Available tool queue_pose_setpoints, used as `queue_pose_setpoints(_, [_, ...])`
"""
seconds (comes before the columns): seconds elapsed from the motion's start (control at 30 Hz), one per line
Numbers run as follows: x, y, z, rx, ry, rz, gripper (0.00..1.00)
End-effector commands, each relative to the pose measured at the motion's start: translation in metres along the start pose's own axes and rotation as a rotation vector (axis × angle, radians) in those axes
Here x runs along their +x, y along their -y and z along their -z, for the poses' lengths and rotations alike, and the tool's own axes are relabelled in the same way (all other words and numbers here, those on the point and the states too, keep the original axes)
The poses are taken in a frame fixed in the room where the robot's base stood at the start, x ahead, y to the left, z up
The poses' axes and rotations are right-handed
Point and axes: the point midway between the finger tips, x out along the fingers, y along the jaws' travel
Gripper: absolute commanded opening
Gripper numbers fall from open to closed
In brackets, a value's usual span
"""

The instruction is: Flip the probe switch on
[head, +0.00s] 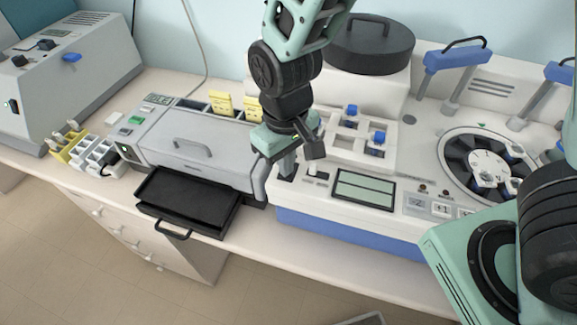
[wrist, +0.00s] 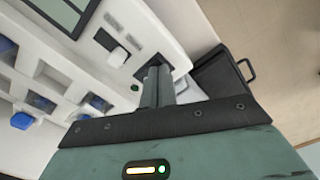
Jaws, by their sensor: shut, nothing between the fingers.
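My gripper (head: 287,172) is shut and empty, pointing down at the left end of the white machine's front panel. In the wrist view its two fingers (wrist: 158,72) are together, with the tips at a dark recess (wrist: 180,62) in the panel. They hide part of it, and I cannot tell whether they touch anything inside. A white switch-like knob (wrist: 118,57) stands in a dark slot beside it; it also shows in the head view (head: 312,167). Labels are too small to read, so I cannot tell which control is the probe switch. A small green light (wrist: 135,88) shows near the fingers.
A display (head: 365,188) lies right of the knob. Left is a grey machine (head: 190,150) with a black tray (head: 190,201) pulled out. Blue-topped parts (head: 378,138) sit behind the panel. A round carousel (head: 487,165) is at right. The front counter strip is clear.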

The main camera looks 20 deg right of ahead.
Motion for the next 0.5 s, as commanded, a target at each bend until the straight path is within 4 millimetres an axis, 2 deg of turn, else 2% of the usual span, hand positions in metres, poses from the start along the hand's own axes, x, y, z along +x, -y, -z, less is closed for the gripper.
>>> queue_pose_setpoints(0.27, [0.0048,-0.0001,-0.0001,0.000,0.000,0.000,0.00])
queue_pose_setpoints(0.5, [-0.0025,-0.0002,-0.0001,0.000,0.000,0.000,0.00])
